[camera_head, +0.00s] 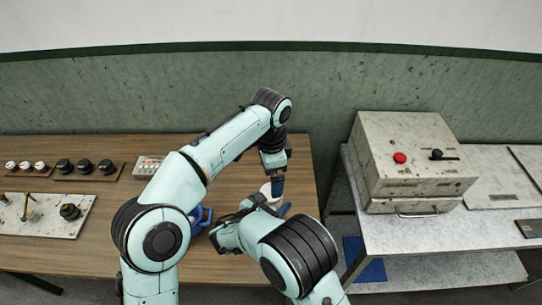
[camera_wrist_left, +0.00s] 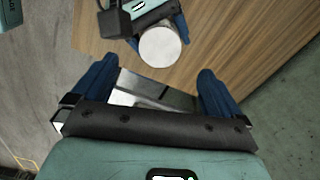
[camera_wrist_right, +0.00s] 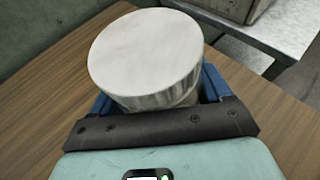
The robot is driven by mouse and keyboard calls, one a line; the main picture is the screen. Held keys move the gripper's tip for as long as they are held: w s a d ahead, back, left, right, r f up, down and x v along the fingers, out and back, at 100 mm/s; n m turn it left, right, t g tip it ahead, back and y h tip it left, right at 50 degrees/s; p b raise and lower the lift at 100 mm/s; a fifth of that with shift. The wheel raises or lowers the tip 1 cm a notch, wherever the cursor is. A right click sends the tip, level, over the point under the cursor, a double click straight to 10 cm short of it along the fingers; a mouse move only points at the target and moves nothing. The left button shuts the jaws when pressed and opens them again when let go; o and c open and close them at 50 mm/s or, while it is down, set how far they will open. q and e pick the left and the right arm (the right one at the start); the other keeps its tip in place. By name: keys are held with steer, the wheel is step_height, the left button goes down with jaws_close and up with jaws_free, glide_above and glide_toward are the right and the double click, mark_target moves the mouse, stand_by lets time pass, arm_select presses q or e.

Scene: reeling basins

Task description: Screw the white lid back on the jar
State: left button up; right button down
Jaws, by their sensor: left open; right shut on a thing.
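The white lid (camera_wrist_right: 145,50) is a broad round disc in the right wrist view. It covers the top of the jar (camera_wrist_right: 188,96), whose streaked pale side shows only a little below it; I cannot tell how tightly it is seated. My right gripper (camera_wrist_right: 156,92) is shut on the jar, one blue finger on each side. The lid's round top also shows in the left wrist view (camera_wrist_left: 160,47), beyond the tips of my left gripper (camera_wrist_left: 158,76). The left gripper is open, empty and apart from the lid.
The wooden table (camera_head: 225,180) ends just right of the jar. A blue object (camera_head: 200,218) lies left of my right gripper. Black and white knobs (camera_head: 62,166) and a pale panel (camera_head: 40,215) stand at left. A grey metal box (camera_head: 410,150) stands on the right bench.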

arm_select(q)
step_height(320, 180, up, 10)
stand_by(0.4)
steer(key=shift+f, duration=0.1)
arm_select(e)
jaws_free()
